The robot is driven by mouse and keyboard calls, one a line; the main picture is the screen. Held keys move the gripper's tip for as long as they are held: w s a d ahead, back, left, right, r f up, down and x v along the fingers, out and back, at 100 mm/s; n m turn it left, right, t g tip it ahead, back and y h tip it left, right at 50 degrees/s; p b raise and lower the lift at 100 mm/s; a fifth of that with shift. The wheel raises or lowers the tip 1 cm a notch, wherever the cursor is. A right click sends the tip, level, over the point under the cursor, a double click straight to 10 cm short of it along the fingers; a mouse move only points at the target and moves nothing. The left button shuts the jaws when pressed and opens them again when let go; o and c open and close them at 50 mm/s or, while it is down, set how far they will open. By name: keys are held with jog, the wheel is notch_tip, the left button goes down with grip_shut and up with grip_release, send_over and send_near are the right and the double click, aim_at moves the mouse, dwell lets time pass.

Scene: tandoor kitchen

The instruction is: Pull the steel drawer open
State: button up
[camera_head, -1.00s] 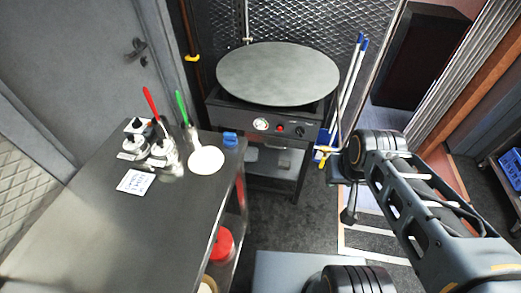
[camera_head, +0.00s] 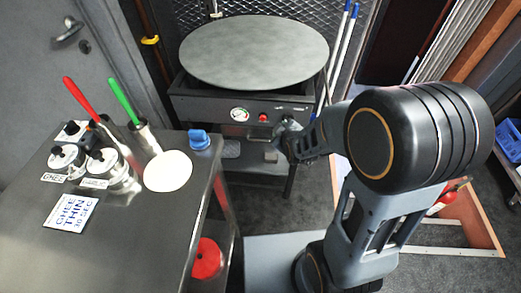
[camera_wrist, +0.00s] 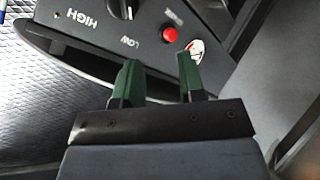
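The black griddle unit (camera_head: 195,108) has a front panel with a gauge, a red button and a knob. A dull metal strip, perhaps the drawer's handle, shows just below that panel in the head view, but I cannot clearly make out the steel drawer. My gripper (camera_head: 284,140) is at the right part of the unit's front, partly hidden by my own arm. In the wrist view my gripper (camera_wrist: 158,82) has two green fingers apart with nothing between them. They point at the panel (camera_wrist: 110,35), which appears upside down; I cannot tell whether they touch it.
A round grey griddle plate (camera_head: 252,52) sits on top of the unit. A steel counter (camera_head: 120,235) at left holds jars, red and green-handled tools, a white disc (camera_head: 168,171) and a blue item (camera_head: 199,139). A red container (camera_head: 206,260) is below. Blue-handled poles (camera_head: 342,50) stand right of the unit.

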notch_tip(320, 180, down, 12)
jog(key=a+n+t+y+b, duration=0.1)
jog(key=a+n+t+b, duration=0.25)
jog(key=n+b, duration=0.25)
jog(key=n+t+y+b, duration=0.2)
jog(key=n+t+b, duration=0.3)
send_near(260, 140)
jog(key=b+x, duration=0.4)
jog(key=x, duration=0.1)
jog(key=b+x, duration=0.4)
jog(key=x, duration=0.1)
jog(key=shift+f+b, duration=0.25)
jog(key=shift+b, duration=0.1)
jog(key=shift+w, duration=0.1)
grip_shut()
